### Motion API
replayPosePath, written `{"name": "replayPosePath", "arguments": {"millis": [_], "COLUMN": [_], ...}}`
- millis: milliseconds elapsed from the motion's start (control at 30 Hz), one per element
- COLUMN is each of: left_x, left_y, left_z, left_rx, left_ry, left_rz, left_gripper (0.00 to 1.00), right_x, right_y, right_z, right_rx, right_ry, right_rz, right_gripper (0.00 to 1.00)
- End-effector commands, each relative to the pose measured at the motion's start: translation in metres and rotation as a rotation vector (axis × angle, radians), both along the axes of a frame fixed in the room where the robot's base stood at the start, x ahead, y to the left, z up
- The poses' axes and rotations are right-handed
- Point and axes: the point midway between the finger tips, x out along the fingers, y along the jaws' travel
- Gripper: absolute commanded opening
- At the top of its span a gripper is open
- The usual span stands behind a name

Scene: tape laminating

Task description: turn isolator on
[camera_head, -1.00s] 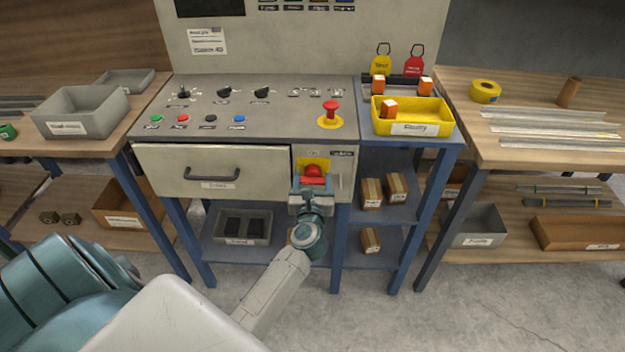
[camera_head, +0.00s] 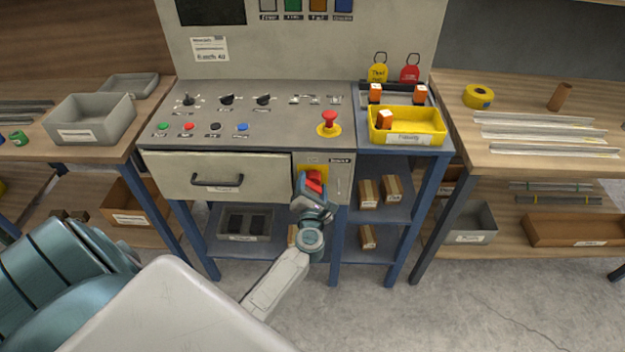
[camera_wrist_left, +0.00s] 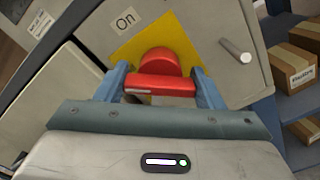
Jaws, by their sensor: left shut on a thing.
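The isolator is a red rotary handle (camera_wrist_left: 160,82) on a yellow plate (camera_wrist_left: 130,48), on the front panel below the console. It also shows in the head view as a red handle (camera_head: 314,180). My left gripper (camera_head: 312,186) is at the handle, its two blue fingers on either side of the red grip bar, shut on it. In the left wrist view the left gripper (camera_wrist_left: 160,90) spans the bar, and an "On" label (camera_wrist_left: 125,19) sits above the plate. The gripper and handle are tilted in the head view. My right gripper is not in view.
A drawer (camera_head: 218,176) with a black handle is left of the isolator. A red mushroom button (camera_head: 329,120) stands on the console above. A yellow tray (camera_head: 407,127) sits at right. In the wrist view a metal peg (camera_wrist_left: 235,51) sticks out right of the plate.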

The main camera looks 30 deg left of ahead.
Motion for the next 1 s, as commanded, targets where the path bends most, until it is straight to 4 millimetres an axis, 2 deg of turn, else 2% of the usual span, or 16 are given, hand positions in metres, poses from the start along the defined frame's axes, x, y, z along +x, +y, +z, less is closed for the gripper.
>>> {"name": "replayPosePath", "arguments": {"millis": [33, 500, 1000], "left_x": [0.000, 0.000, 0.000], "left_y": [0.000, -0.001, -0.001], "left_z": [0.004, 0.003, -0.001], "left_rx": [0.036, 0.415, 0.695], "left_ry": [0.027, 0.258, 0.429], "left_rz": [0.000, -0.002, -0.001], "left_gripper": [0.21, 0.21, 0.21], "right_x": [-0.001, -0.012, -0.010], "right_y": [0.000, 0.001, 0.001], "right_z": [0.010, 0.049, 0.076], "right_rx": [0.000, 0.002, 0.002], "right_ry": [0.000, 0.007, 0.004], "right_rz": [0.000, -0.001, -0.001], "right_gripper": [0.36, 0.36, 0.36]}}
